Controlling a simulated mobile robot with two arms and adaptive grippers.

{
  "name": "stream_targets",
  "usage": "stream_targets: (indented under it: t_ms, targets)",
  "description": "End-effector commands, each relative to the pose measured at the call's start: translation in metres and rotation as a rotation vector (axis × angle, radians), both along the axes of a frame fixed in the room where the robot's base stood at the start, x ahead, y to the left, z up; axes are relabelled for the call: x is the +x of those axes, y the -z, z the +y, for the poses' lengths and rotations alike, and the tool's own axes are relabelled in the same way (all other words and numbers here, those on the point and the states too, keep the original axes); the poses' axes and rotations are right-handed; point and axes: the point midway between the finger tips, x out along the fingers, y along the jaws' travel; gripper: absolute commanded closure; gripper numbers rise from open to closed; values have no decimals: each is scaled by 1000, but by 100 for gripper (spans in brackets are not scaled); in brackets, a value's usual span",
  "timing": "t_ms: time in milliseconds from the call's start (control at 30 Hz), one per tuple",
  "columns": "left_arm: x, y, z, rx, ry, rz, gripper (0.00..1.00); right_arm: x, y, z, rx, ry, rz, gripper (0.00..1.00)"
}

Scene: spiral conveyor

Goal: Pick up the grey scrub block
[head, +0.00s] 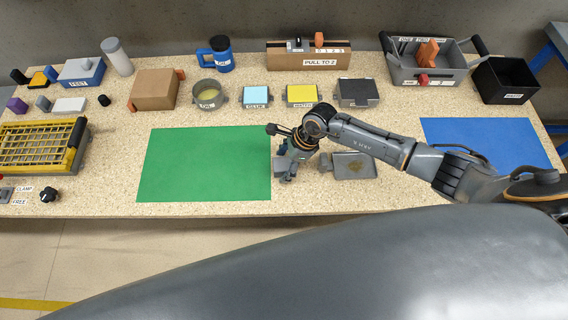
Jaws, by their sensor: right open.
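My right gripper (288,172) hangs open, pointing down at the right edge of the green mat (205,165). A small grey blocky shape (281,166) shows right at its fingers. It looks like the grey scrub block, but the fingers are of similar grey, and I cannot tell whether they touch it. The gripper and wrist partly cover this spot. My left gripper is not in view.
Along the back stand a brown box (155,90), a pot (209,96), cyan (256,93) and yellow (301,94) labelled blocks, and a grey caddy (428,68). A yellow rack (38,147) is at left. The green mat and blue mat (488,142) are largely bare.

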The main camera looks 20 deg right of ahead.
Motion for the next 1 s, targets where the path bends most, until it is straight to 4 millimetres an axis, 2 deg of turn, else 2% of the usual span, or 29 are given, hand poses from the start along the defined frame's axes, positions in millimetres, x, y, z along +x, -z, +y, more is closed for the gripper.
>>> stream_targets:
  t_ms: [200,500,833,1000]
  targets:
    - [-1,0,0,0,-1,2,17,0,1,0,0,0,-1,26]
    - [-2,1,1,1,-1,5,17,0,1,0,0,0,-1,85]
    - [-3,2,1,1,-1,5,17,1,-2,0,1,0,-2,85]
    - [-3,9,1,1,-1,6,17,2,-14,-1,0,-1,-5,85]
